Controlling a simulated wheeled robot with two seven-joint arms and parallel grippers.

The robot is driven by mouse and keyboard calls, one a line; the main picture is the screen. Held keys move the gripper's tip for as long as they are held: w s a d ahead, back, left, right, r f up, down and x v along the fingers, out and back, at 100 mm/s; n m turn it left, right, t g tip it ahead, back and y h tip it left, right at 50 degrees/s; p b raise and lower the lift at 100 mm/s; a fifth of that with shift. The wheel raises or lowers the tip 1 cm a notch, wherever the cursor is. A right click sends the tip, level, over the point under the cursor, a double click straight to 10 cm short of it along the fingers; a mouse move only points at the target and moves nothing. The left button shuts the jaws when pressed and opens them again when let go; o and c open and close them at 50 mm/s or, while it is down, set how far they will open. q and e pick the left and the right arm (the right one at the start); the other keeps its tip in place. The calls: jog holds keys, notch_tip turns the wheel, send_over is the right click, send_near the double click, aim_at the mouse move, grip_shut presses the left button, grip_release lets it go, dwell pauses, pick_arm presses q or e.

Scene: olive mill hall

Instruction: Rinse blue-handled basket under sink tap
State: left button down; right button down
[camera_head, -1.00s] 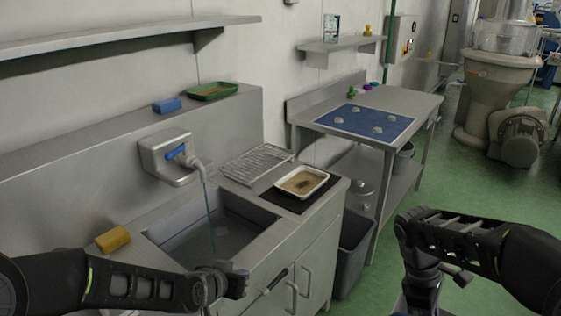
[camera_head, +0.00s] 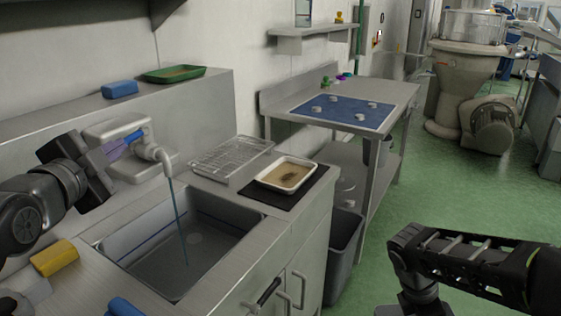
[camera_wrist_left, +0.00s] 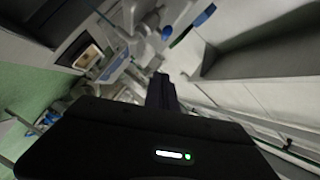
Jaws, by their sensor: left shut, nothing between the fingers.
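The tap (camera_head: 150,152) stands over the sink basin (camera_head: 205,247). A thin bluish stream (camera_head: 180,220) runs from its spout into the basin. My left gripper (camera_head: 112,150) is shut and empty, close beside the tap's blue lever (camera_head: 133,137); I cannot tell if they touch. In the left wrist view the shut fingers (camera_wrist_left: 162,92) point toward the tap area. A blue piece (camera_head: 123,307) shows at the bottom edge, cut off; I cannot tell whether it is the basket's handle. No basket is clearly seen. My right gripper is out of view below its arm.
A yellow sponge (camera_head: 54,257) lies left of the basin. A wire rack (camera_head: 230,155) and a white tray (camera_head: 287,174) on a black mat are right of it. A blue block (camera_head: 120,89) and green tray (camera_head: 174,74) rest on the ledge. A grey bin (camera_head: 343,245) stands beside the cabinet.

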aim_at(133, 137)
pick_arm(q)
jog(key=shift+w, duration=0.1)
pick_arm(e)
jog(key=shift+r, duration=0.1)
